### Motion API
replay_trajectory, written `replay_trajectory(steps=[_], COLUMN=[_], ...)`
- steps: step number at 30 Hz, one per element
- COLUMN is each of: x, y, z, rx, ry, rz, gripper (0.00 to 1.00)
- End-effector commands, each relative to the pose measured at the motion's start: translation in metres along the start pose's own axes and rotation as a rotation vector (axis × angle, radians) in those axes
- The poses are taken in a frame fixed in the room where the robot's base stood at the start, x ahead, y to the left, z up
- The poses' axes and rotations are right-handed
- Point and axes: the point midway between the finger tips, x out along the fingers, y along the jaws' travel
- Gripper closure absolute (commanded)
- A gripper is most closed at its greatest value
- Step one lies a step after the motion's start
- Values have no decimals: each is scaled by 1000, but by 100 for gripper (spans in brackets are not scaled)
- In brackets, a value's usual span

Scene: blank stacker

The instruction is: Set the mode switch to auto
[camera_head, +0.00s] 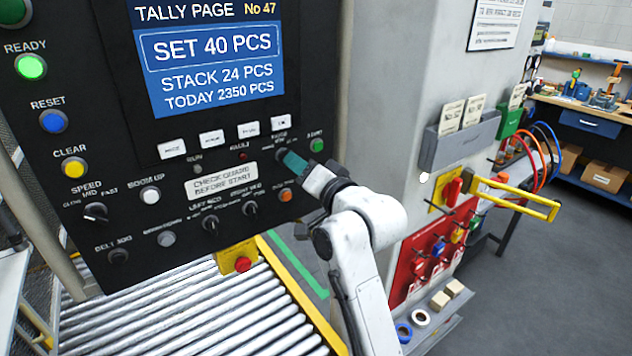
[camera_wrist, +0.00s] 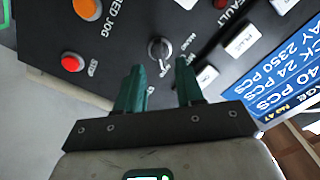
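The mode switch (camera_wrist: 160,50) is a small dark rotary knob with a pale pointer, on the black control panel. In the wrist view it sits just ahead of my gripper, roughly between the lines of the two fingers. A label reading like MANU is beside it; other labels are partly hidden or blurred, and I cannot tell its setting for sure. My gripper (camera_wrist: 158,90) has two green fingers, apart, with nothing between them. In the head view my gripper (camera_head: 293,161) reaches the panel from the right and its fingers cover part of the switch.
A green button (camera_head: 316,145) is close beside my fingers. An orange jog button (camera_wrist: 88,8) and red STOP button (camera_wrist: 72,62) are nearby. Push keys, more knobs and a blue display (camera_head: 215,55) share the panel. A roller conveyor (camera_head: 200,315) runs below. Open floor lies right.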

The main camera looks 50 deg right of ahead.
Motion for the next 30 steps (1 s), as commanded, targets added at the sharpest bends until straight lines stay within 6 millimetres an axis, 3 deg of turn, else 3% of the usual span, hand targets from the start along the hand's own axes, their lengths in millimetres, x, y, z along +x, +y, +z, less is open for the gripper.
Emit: replay_trajectory(steps=[6, 12, 30], x=[-41, -61, -64], y=[2, 1, 0], z=[2, 1, 0], rx=[0, 1, 0], ry=[0, 0, 0], rz=[0, 0, 0], gripper=[63, 63, 63])
